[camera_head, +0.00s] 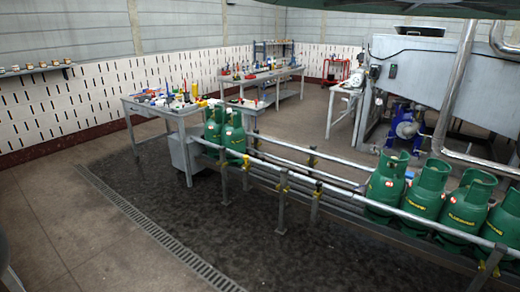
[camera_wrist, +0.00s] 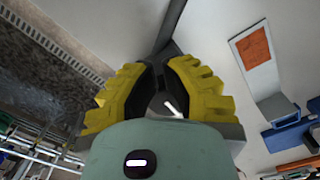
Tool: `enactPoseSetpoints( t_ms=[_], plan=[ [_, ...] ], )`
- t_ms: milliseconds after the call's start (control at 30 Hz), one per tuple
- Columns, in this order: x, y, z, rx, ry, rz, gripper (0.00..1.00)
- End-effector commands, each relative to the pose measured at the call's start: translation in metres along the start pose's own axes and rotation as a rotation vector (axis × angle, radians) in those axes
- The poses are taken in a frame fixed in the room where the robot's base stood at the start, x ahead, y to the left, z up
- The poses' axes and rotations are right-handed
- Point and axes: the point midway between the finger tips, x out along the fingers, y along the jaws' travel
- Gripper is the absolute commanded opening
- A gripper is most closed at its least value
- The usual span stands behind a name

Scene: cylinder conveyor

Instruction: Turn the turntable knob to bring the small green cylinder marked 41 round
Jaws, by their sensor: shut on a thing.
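In the wrist view, my gripper's two yellow ridged fingers (camera_wrist: 160,88) are closed around a dark round part with a white line, which looks like the turntable knob (camera_wrist: 166,104). The fingers hide most of it. Green cylinders stand upright on the conveyor in the head view. Two of them (camera_head: 234,136) are at its far left end, and several more (camera_head: 427,190) are at the right. Their markings are too small to read, so I cannot tell which is 41. My gripper cannot be made out in the head view.
The conveyor rail (camera_head: 320,176) runs from the far left cylinders to the right front. A workbench (camera_head: 184,114) with loose items stands behind its far end. A large grey machine (camera_head: 435,75) is at the back right. The left floor is clear, with a drain grate (camera_head: 150,222).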

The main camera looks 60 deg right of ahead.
Motion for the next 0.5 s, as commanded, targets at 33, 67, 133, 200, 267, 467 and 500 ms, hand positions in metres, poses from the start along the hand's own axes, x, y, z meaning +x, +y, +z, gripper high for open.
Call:
enactPoseSetpoints(
  t_ms=[33, 67, 133, 200, 267, 467, 500],
  plan=[
    [-0.005, 0.002, -0.006, 0.010, 0.012, 0.003, 0.00],
    [-0.008, 0.002, -0.006, 0.010, 0.012, 0.003, 0.00],
    [-0.016, 0.002, -0.005, 0.009, 0.011, 0.002, 0.00],
    [-0.025, 0.001, -0.004, 0.008, 0.008, -0.001, 0.00],
    [-0.032, 0.000, -0.004, 0.007, 0.007, -0.004, 0.00],
    [-0.053, 0.001, -0.002, 0.005, 0.003, 0.001, 0.00],
    [-0.057, 0.001, -0.002, 0.005, 0.002, 0.001, 0.00]
  ],
)
